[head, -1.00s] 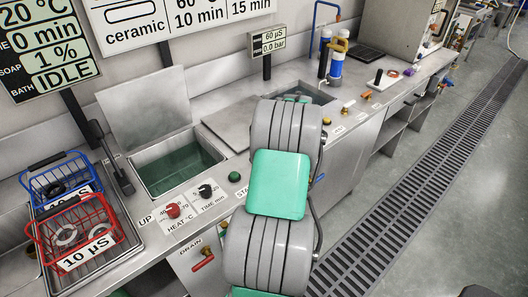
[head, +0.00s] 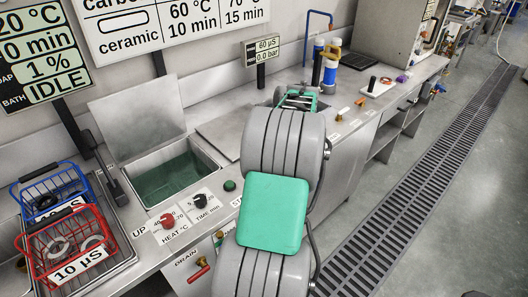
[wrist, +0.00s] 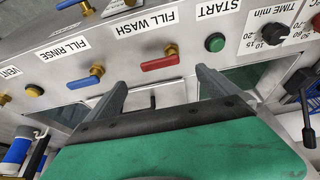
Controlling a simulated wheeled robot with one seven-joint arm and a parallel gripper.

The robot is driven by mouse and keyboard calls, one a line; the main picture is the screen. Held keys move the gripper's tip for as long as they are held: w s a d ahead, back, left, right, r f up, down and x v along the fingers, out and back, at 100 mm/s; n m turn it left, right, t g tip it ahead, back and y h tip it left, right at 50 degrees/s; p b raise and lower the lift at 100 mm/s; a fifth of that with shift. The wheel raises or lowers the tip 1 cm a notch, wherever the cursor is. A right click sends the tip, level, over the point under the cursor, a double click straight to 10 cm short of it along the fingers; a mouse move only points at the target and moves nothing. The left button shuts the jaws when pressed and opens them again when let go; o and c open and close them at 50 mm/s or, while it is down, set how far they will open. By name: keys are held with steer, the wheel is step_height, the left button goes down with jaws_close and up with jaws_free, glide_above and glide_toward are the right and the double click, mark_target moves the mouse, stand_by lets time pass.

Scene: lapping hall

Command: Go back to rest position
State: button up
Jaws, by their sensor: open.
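My gripper (wrist: 162,88) shows in the wrist view with its two grey fingers spread apart and nothing between them. It is over the front panel of the wash bench, with the red-handled FILL WASH valve (wrist: 160,62) and the green START button (wrist: 215,42) just beyond the fingers. I cannot tell whether it touches anything. In the head view my arm reaches out over the bench, and its own links hide the fingers.
An open wash tank (head: 175,178) of green liquid is left of my arm. A red basket (head: 66,243) and a blue basket (head: 52,192) stand at far left. Blue and white filter housings (head: 328,75) stand behind. The floor beside the drain grate (head: 420,185) is clear.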

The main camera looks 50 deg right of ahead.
steer(key=s+a+f+m+g, duration=0.1)
steer(key=s+a+f+m, duration=0.1)
steer(key=s+a, duration=0.1)
steer(key=s+a+f+m+g+y, duration=0.1)
steer(key=s+a+f+m, duration=0.2)
steer(key=s, duration=0.1)
steer(key=s+a+f+m+g+y, duration=0.1)
steer(key=s+a+f+m, duration=0.1)
steer(key=s+a+f, duration=0.1)
steer(key=shift+s+a+f+m, duration=0.1)
steer(key=shift+s+a+m, duration=0.1)
steer(key=shift+a+m, duration=0.25)
steer(key=w+a+r+n, duration=0.2)
steer(key=a+r+n, duration=0.1)
steer(key=a, duration=0.9)
steer(key=w+a+r+n+t, duration=0.1)
steer(key=w+a+r+n, duration=0.2)
steer(key=a, duration=0.8)
steer(key=w+a+r+n+t+h, duration=0.1)
steer(key=a+r+n, duration=0.3)
steer(key=a, duration=0.8)
step_height(320, 180, up, 2)
steer(key=shift+w+a+r+n, duration=0.1)
steer(key=shift+w+a+n, duration=0.25)
steer(key=shift+w, duration=0.3)
